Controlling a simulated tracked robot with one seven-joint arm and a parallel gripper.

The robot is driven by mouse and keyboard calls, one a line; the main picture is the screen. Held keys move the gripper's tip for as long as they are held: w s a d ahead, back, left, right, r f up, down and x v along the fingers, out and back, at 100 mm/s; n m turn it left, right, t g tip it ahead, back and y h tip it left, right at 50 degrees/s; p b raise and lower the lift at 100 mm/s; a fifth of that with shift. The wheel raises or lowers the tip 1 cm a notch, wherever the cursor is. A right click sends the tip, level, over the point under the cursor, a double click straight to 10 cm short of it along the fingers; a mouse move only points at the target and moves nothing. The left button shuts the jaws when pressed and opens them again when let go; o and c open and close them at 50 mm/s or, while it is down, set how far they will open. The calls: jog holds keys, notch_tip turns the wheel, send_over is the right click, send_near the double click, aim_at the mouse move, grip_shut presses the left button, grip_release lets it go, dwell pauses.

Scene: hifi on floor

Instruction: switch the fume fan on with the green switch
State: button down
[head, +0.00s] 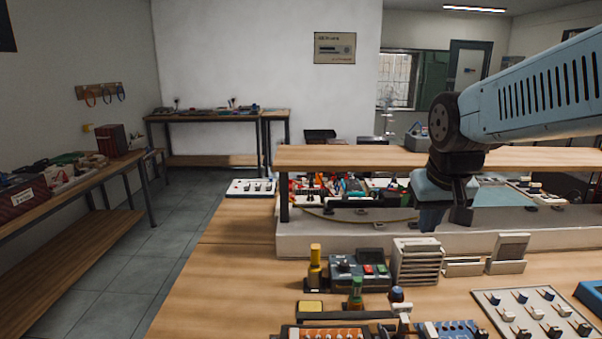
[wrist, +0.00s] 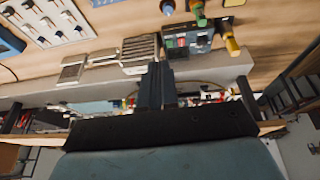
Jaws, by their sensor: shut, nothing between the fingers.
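A dark control box (head: 345,272) stands on the bench, with a green switch (head: 368,269) beside a red one on its front. The box also shows in the wrist view (wrist: 202,42), small and upside down. A pale slatted unit (head: 416,262), perhaps the fume fan, stands just right of the box; it also shows in the wrist view (wrist: 140,48). My gripper (head: 430,222) is shut and empty, pointing down above and behind the slatted unit, apart from the green switch. Its closed fingers also show in the wrist view (wrist: 155,80).
Yellow-topped and green bottles (head: 315,268) stand left of and in front of the box. A switch panel (head: 535,312) lies at the right. A raised wooden shelf (head: 350,158) with tools under it runs behind. The bench's left part (head: 225,290) is bare.

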jog(key=s+r+t, duration=0.1)
jog(key=s, duration=0.6)
jog(key=shift+r+y, duration=0.3)
jog(key=shift+d, duration=0.1)
jog(key=w+f+n+g, duration=0.2)
jog(key=w+f+n, duration=0.2)
jog(key=w, duration=0.5)
jog(key=w+f+n+g, duration=0.2)
jog(key=w+f+n, duration=0.2)
jog(key=w+n, duration=0.4)
jog(key=w+f+n+g, duration=0.2)
jog(key=w+f+n, duration=0.2)
jog(key=w, duration=0.6)
jog(key=shift+w+a+n+g, duration=0.2)
jog(key=shift+w+n+g, duration=0.1)
jog(key=shift+n, duration=0.7)
jog(key=shift+f, duration=0.2)
